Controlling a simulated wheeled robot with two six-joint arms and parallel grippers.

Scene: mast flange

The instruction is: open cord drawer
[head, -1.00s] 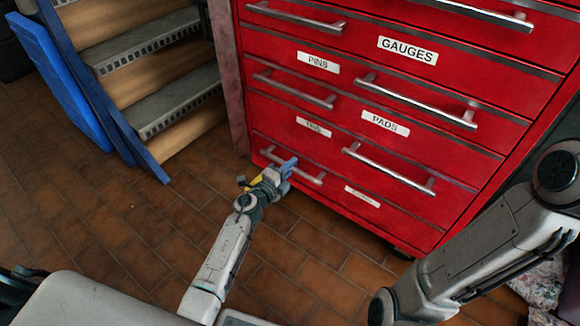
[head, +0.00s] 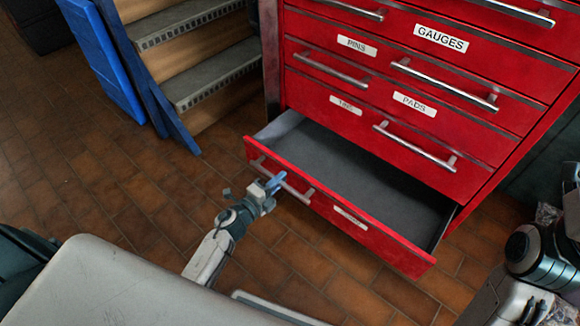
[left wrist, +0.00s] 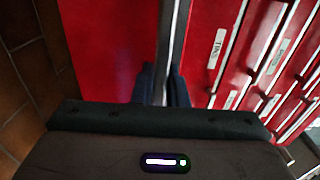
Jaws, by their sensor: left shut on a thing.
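The bottom drawer (head: 390,240) of the red cabinet stands well out from the cabinet body, and its grey inside (head: 345,165) looks empty where I can see it. The small white label (head: 350,217) on its front is too small to read. My left gripper (head: 271,184) is shut on the left part of the drawer's metal bar handle (head: 296,191). In the left wrist view the handle bar (left wrist: 172,55) runs up from between the dark gripper fingers (left wrist: 162,88).
Closed drawers labelled PINS, PADS (head: 415,104) and GAUGES (head: 441,39) are above. Wooden steps (head: 215,75) with a blue side panel (head: 103,60) stand at the left. Brown tiled floor (head: 100,180) lies clear left of the drawer.

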